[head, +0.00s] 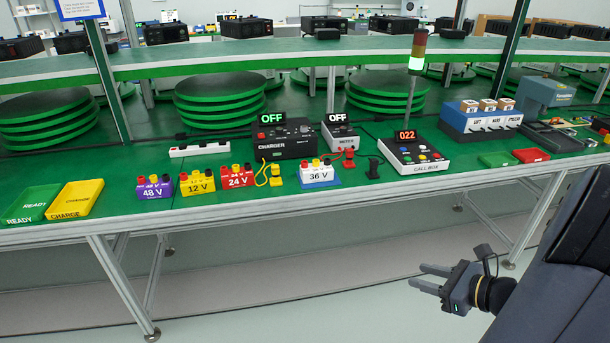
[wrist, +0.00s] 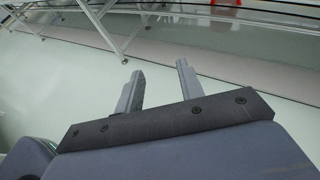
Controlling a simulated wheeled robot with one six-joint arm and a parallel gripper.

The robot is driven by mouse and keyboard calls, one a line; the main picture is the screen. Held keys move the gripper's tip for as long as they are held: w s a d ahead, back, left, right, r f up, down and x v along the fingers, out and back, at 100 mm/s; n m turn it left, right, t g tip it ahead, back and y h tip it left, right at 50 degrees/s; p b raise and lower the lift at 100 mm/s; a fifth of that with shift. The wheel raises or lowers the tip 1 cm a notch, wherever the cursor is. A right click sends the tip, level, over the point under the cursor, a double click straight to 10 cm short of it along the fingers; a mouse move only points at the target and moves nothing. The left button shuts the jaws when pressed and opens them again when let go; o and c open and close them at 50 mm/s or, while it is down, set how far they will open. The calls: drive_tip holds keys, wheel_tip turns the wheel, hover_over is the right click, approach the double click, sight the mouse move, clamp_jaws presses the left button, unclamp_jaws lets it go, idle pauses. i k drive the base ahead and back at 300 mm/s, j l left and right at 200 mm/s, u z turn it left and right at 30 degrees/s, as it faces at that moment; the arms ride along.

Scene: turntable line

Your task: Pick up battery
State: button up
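Several batteries stand in a row on the green bench: a purple 48 V battery (head: 154,189), a yellow 12 V battery (head: 197,184), a red 24 V battery (head: 238,178) and a white 36 V battery (head: 316,174) on a blue mat. The batteries have coloured terminals on top. My gripper (head: 428,279) is in front of and below the bench, well apart from the batteries. In the wrist view my gripper (wrist: 157,83) has its two fingers apart, with nothing between them.
A black charger (head: 286,141) reading OFF and a metre box (head: 340,137) stand behind. A green READY tray (head: 32,204) and yellow CHARGE tray (head: 76,199) lie at left. A call box (head: 414,156) is at right. The floor (wrist: 60,100) under my gripper is clear.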

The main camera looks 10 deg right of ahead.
sight(316, 172)
drive_tip(key=i+l+u, duration=0.15)
drive_tip(key=u, duration=0.2)
drive_tip(key=i+l+u, duration=0.25)
drive_tip(key=u, duration=0.15)
drive_tip(key=i+l+u, duration=0.15)
drive_tip(key=u, duration=0.2)
drive_tip(key=i+l, duration=0.15)
drive_tip(key=l, duration=0.2)
drive_tip(key=i+l+u, duration=0.1)
drive_tip(key=l, duration=0.3)
drive_tip(key=i+l, duration=0.15)
drive_tip(key=l, duration=0.25)
drive_tip(key=i+l+u, duration=0.1)
drive_tip(key=l, duration=0.25)
